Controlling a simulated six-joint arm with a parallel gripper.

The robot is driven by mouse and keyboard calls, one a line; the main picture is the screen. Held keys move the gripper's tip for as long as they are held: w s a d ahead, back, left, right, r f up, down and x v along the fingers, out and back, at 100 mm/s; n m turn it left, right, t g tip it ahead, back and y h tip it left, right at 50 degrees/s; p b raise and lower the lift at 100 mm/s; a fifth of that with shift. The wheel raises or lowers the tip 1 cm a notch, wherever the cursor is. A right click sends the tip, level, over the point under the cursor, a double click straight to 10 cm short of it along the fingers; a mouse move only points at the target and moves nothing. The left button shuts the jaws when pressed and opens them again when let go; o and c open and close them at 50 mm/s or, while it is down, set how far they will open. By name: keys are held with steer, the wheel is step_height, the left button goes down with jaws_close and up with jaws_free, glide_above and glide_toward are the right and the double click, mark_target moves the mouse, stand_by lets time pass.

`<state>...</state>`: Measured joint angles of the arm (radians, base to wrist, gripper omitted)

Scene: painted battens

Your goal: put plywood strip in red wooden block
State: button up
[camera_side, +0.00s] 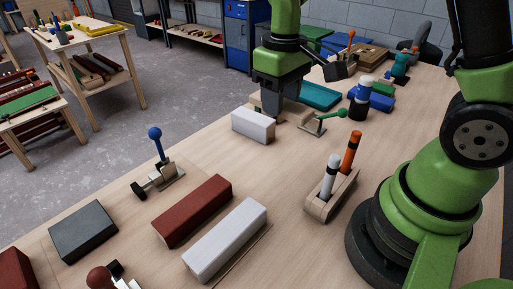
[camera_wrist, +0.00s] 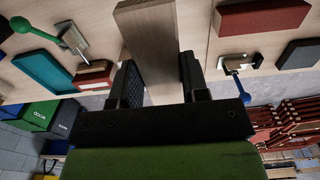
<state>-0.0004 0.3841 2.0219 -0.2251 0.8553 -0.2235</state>
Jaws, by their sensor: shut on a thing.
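My gripper (camera_side: 282,112) is shut on a plywood strip (camera_wrist: 150,40), a pale tan flat piece. In the side view only a small part of the strip (camera_side: 256,104) shows beside the jaws, behind a white block. A long red wooden block (camera_side: 192,211) lies on the table at the lower middle of the side view, well apart from my gripper. It also shows in the wrist view (camera_wrist: 262,14), at the upper right. Another red block (camera_side: 15,270) is cut off at the left edge.
White blocks lie near my gripper (camera_side: 253,125) and beside the red block (camera_side: 226,241). A dark grey block (camera_side: 83,231), a blue-handled clamp (camera_side: 156,150), a green-handled clamp (camera_side: 320,121) and a marker holder (camera_side: 331,197) stand around. The table is bare between the near white block and the red block.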

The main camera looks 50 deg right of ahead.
stand_by(0.5)
steer(key=s+a+f+n, duration=0.2)
steer(key=a+f+n, duration=0.2)
steer(key=a+n, duration=0.7)
steer(key=s+a+f+n, duration=0.2)
steer(key=s+a+f, duration=0.1)
steer(key=a, duration=0.1)
steer(key=s+a+f+n, duration=0.2)
steer(key=s+a+f, duration=0.1)
steer(key=a, duration=0.1)
steer(key=s+a+f+n, duration=0.3)
steer(key=s+a, duration=0.1)
steer(key=a, duration=0.1)
steer(key=shift+w+f, duration=0.1)
steer(key=shift+f, duration=2.25)
steer(key=o, duration=0.9)
steer(key=shift+f, duration=0.15)
